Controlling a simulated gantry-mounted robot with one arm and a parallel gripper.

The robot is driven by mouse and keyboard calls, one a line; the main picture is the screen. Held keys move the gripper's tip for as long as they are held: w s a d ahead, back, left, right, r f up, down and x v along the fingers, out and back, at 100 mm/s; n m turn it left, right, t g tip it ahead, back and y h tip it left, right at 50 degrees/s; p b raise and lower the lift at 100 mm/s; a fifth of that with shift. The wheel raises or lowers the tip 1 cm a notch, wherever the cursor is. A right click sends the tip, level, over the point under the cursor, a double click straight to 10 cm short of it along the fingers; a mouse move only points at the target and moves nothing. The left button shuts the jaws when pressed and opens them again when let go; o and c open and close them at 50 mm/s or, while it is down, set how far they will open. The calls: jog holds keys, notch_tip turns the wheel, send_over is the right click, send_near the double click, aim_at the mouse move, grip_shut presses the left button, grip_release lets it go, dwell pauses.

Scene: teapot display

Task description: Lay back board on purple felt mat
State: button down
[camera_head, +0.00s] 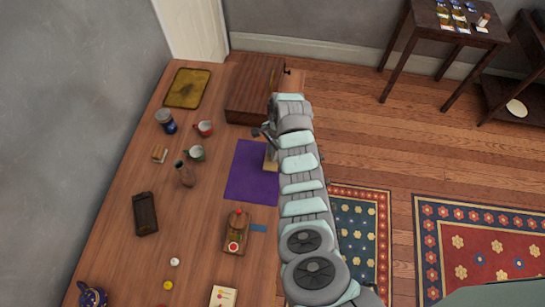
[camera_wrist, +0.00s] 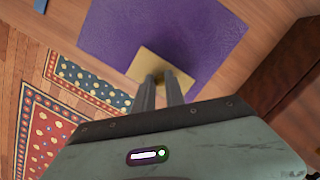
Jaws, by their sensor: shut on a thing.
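The purple felt mat (camera_head: 248,178) lies flat on the wooden table, at its right edge beside my arm. A small tan board, which I take for the back board (camera_head: 270,164), is over the mat's right part, partly hidden by my arm. In the wrist view the board (camera_wrist: 148,60) looks like a flat tan square inside the outline of the mat (camera_wrist: 205,35). My gripper (camera_wrist: 158,80) is shut on the board's near part. In the head view the gripper (camera_head: 268,147) is mostly hidden. I cannot tell whether the board touches the mat.
A wooden box (camera_head: 254,88) stands behind the mat. A small wooden tray (camera_head: 236,240) and a blue strip (camera_head: 258,228) lie in front. The mat's left part is clear.

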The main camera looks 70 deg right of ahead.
jog(key=shift+f, duration=1.7)
jog(key=shift+f, duration=0.15)
jog(key=c, duration=1.4)
grip_release()
jog(key=shift+s+d+r, duration=0.15)
jog(key=shift+d+r, duration=0.1)
jog(key=shift+r, duration=1.8)
jog(key=shift+s+d+r, duration=0.15)
jog(key=shift+d+r, duration=0.1)
jog(key=shift+r, duration=1.75)
jog(key=shift+s+d+r, duration=0.15)
jog(key=shift+d+r, duration=0.1)
jog(key=shift+r, duration=1.8)
